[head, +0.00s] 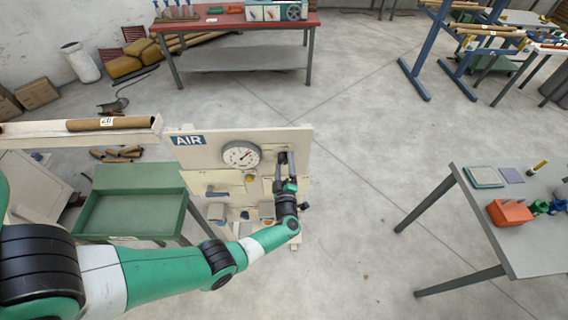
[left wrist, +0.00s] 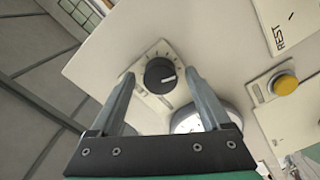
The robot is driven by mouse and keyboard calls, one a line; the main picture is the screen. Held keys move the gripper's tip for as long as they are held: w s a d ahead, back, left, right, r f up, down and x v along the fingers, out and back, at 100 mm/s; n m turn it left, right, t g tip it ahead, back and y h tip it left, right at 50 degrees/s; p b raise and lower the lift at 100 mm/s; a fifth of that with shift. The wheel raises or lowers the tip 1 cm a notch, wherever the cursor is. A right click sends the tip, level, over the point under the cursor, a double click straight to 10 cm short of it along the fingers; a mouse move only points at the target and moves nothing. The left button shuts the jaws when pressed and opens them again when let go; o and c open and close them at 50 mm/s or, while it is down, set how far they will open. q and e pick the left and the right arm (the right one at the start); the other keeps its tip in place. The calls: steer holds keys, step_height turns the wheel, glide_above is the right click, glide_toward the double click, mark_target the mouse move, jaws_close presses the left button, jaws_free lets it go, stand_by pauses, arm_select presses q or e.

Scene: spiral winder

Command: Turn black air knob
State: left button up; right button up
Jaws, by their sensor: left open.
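The black air knob (left wrist: 160,76) shows in the left wrist view, on a pale plate with tick marks on the cream panel. A white line marks its face. My left gripper (left wrist: 159,78) is open, with one finger on each side of the knob. I cannot tell whether the fingers touch it. In the head view my left gripper (head: 286,158) is at the right part of the panel (head: 210,152), and it hides the knob there. My right gripper is not in view.
A yellow button (left wrist: 285,85) and a REST label (left wrist: 280,36) are on the panel. A green tray table (head: 130,203) stands left of it. A grey table (head: 520,225) with an orange block (head: 509,213) stands at right. The floor between is clear.

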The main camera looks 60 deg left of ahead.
arm_select(q)
steer(key=p+v, duration=0.1)
steer(key=v, duration=1)
steer(key=shift+p, duration=0.4)
steer(key=shift+s+d, duration=0.1)
steer(key=shift+d, duration=0.05)
